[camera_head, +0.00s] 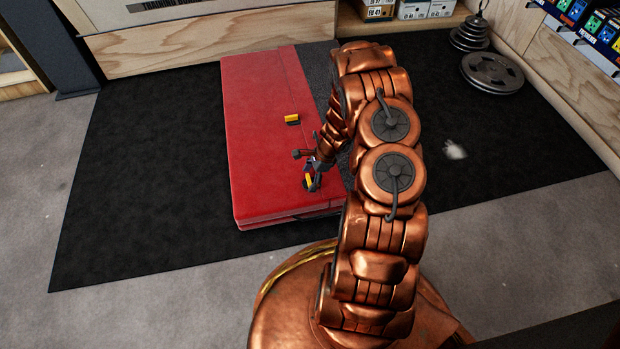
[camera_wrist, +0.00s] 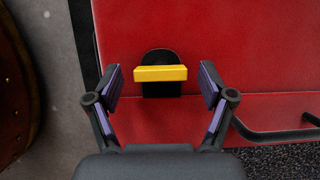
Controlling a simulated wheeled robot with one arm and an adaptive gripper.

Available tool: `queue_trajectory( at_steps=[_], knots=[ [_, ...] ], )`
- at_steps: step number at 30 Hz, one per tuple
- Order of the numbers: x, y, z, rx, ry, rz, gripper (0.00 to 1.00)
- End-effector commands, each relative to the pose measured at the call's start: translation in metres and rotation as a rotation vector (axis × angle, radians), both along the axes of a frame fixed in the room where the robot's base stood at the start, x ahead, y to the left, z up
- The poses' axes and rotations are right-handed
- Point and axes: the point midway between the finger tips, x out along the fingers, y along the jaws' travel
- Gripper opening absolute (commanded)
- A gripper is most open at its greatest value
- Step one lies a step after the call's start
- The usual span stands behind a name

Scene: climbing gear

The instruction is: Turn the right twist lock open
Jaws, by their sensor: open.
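A red case (camera_head: 258,165) lies on the dark mat, with two yellow-and-black twist locks on its top. The farther twist lock (camera_head: 292,119) is clear of my arm. The nearer twist lock (camera_head: 308,181) is at my gripper (camera_head: 315,174), slightly to the right of the other in the picture, and partly hidden by it. In the wrist view, its yellow bar (camera_wrist: 160,73) lies crosswise over a black base, parallel to the seam below it. My gripper (camera_wrist: 162,78) is open, one finger beyond each end of the bar, with a visible gap on both sides.
A dark handle (camera_wrist: 275,133) runs along the case at the right of the wrist view. Weight plates (camera_head: 492,73) lie at the back right. The dark mat (camera_head: 140,170) left of the case is clear.

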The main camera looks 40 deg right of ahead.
Motion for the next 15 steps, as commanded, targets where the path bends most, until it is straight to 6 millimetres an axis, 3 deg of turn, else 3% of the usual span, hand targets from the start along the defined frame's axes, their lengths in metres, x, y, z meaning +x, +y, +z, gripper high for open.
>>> queue_trajectory(
  at_steps=[5,15],
  knots=[
    [0.0002,-0.0002,0.0005,0.000,-0.001,0.000,0.79],
    [0.0001,-0.0003,0.0005,0.000,0.000,0.000,0.44]
  ],
)
